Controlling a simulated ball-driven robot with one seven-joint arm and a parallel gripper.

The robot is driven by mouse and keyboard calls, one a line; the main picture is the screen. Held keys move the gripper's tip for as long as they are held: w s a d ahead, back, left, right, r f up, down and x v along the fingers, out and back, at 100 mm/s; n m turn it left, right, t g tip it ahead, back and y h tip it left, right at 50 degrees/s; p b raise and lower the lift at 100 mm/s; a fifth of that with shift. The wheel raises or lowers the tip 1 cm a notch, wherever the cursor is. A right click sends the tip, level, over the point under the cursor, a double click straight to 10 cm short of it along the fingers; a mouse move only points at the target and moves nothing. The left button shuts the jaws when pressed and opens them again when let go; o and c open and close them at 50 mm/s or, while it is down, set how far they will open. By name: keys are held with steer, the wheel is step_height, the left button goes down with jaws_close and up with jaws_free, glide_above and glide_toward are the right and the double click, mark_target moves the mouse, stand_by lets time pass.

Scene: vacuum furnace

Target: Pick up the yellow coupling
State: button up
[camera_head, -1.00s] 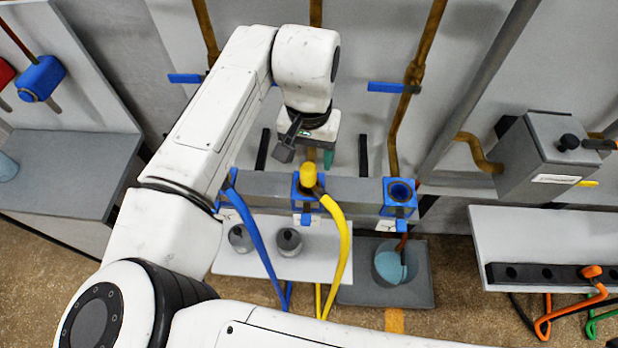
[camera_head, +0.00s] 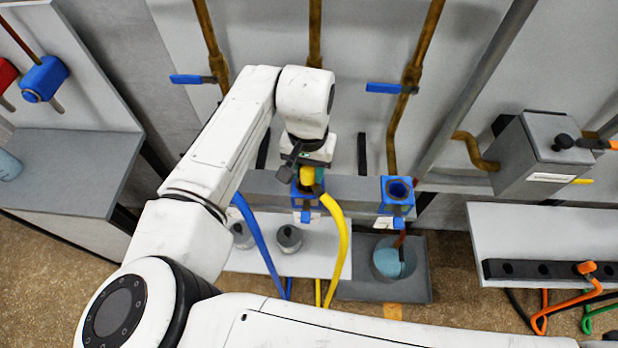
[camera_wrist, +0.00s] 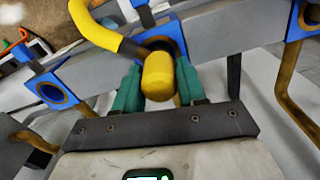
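The yellow coupling (camera_head: 307,175) is a rounded cap on a yellow hose, at the middle blue socket (camera_head: 303,215) of the grey rail. In the wrist view the yellow coupling (camera_wrist: 158,76) points toward the camera, with the blue-rimmed socket behind it. My gripper (camera_wrist: 158,84) is open around it, with one green finger on each side. The gaps are very small, and I cannot tell whether either finger touches it. In the head view my gripper (camera_head: 308,168) is just above the socket, and its fingers are mostly hidden.
A blue hose (camera_head: 262,250) runs down left of the yellow one. The right blue socket (camera_head: 397,192) is empty. Brown pipes with blue valve handles (camera_head: 383,88) rise behind the rail. A grey box (camera_head: 540,150) stands at right, above a rack with an orange coupling (camera_head: 586,268).

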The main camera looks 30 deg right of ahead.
jaws_close()
